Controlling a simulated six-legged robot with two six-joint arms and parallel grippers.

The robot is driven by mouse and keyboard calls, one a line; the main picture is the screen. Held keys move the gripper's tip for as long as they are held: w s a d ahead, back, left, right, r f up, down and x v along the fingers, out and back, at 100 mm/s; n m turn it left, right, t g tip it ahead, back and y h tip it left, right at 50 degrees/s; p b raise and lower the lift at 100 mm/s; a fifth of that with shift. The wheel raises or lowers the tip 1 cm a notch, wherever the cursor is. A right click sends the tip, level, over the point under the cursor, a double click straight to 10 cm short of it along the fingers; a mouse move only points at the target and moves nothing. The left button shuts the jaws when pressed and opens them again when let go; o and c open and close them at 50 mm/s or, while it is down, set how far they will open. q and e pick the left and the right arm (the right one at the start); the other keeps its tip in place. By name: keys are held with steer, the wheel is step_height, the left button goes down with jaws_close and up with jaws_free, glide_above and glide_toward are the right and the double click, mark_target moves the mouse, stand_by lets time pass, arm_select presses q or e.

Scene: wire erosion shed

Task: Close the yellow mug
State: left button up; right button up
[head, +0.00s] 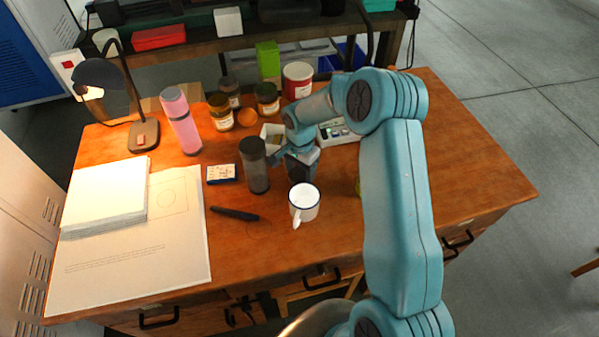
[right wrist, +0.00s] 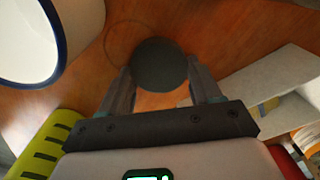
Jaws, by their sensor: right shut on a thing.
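A yellow thing (head: 358,187) shows as a sliver behind my right arm in the head view. In the right wrist view this yellow thing (right wrist: 48,142), with dark slots, is cut off at the lower left; I cannot tell if it is a mug. My right gripper (head: 273,158) is beside a dark grey cylinder (head: 259,178), which stands upright on the desk. In the right wrist view my right gripper (right wrist: 162,88) has its fingers around the round dark top of the cylinder (right wrist: 160,64). My left gripper is not in view.
A white mug (head: 304,204) with a blue rim stands just in front of my gripper. A pink bottle (head: 181,122), several jars and an open white box (head: 338,133) stand farther back. A dark marker (head: 234,213) lies at the front. The desk's right side is clear.

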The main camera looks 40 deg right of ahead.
mark_target(299, 173)
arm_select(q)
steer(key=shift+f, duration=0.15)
arm_select(e)
step_height(299, 173, up, 20)
stand_by(0.4)
steer(key=shift+a, duration=0.1)
stand_by(0.3)
